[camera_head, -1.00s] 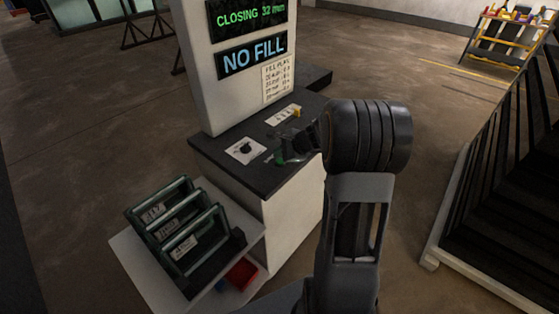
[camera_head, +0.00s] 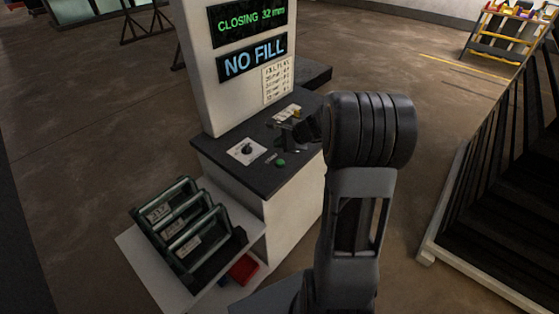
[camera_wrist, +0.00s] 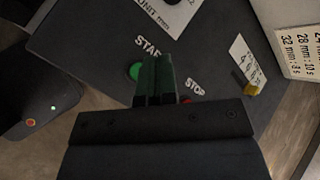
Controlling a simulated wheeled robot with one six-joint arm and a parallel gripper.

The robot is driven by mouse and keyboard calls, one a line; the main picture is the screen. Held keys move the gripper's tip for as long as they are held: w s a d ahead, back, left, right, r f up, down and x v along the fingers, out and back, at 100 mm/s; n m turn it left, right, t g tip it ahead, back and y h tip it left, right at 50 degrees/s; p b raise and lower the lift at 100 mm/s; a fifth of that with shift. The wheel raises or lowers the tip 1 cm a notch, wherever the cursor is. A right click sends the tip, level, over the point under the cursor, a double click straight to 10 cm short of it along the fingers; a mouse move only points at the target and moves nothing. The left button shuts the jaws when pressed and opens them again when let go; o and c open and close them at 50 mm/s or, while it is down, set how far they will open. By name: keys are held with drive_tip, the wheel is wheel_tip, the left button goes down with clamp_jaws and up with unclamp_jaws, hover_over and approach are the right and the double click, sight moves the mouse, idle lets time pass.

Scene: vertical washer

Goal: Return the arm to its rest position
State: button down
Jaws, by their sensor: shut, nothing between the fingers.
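My arm (camera_head: 360,200) rises at the right of the head view and bends over toward the control desk. My gripper (camera_head: 285,130) is above the dark desk top and partly hidden behind the arm's thick dark joint. In the wrist view my gripper (camera_wrist: 157,58) has its two green fingers shut together with nothing between them. The green start button (camera_head: 281,162) stands clear of the fingers in the head view. In the wrist view the green start button (camera_wrist: 134,71) shows just left of the fingers, and the red stop button (camera_wrist: 185,99) is partly hidden below them.
The washer's panel (camera_head: 252,56) reads "CLOSING 32 mm" and "NO FILL". A shelf (camera_head: 140,262) with a green rack (camera_head: 185,232) and a red bin (camera_head: 243,268) is at the lower left. A dark slatted structure (camera_head: 500,200) stands at the right. Open floor lies behind.

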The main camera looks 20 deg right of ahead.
idle(0.7)
drive_tip(key=shift+s+f+n, duration=0.2)
drive_tip(key=shift+n, duration=0.3)
drive_tip(key=s+n+g, duration=0.1)
drive_tip(key=s+a+f+n, duration=0.1)
drive_tip(key=s, duration=0.1)
drive_tip(key=s+f+n+g, duration=0.1)
drive_tip(key=shift+s+a+n+g, duration=0.15)
drive_tip(key=shift+s+n+g, duration=0.05)
drive_tip(key=shift+n+g, duration=0.1)
drive_tip(key=s+a+r+n+h, duration=0.2)
drive_tip(key=s+a+r+n, duration=0.2)
drive_tip(key=s+n, duration=0.3)
drive_tip(key=s+a+r+n+h, duration=0.3)
drive_tip(key=s+a+r+n, duration=0.2)
drive_tip(key=s+n, duration=0.3)
drive_tip(key=shift+s+a+r, duration=0.2)
drive_tip(key=shift+s+r, duration=0.55)
drive_tip(key=shift+s, duration=0.15)
